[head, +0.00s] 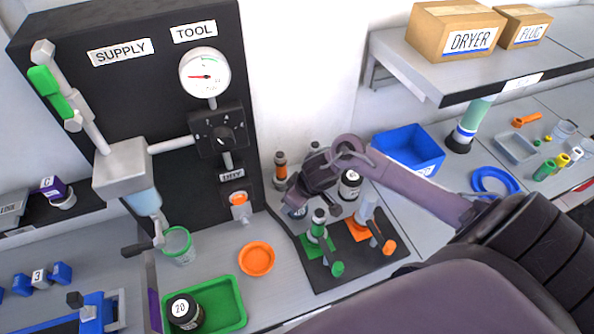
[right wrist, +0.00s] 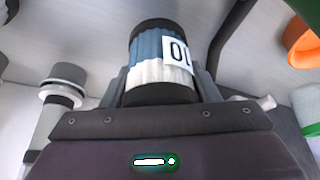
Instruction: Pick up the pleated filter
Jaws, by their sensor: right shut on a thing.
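The pleated filter (right wrist: 162,62) is a ribbed blue and white cylinder with black end caps and a white label reading 10, seen upside down in the right wrist view. It sits between the two fingers of my right gripper (right wrist: 160,85), which is shut on it. In the head view my right gripper (head: 298,203) is over the left part of the dark mat, between the green stand and the back wall. The filter is mostly hidden there by the gripper, so I cannot tell whether it touches the mat. My left gripper is in neither view.
An orange dish (head: 257,259) and a green tray (head: 226,300) are to the left. A blue bin (head: 410,148) is behind my forearm.

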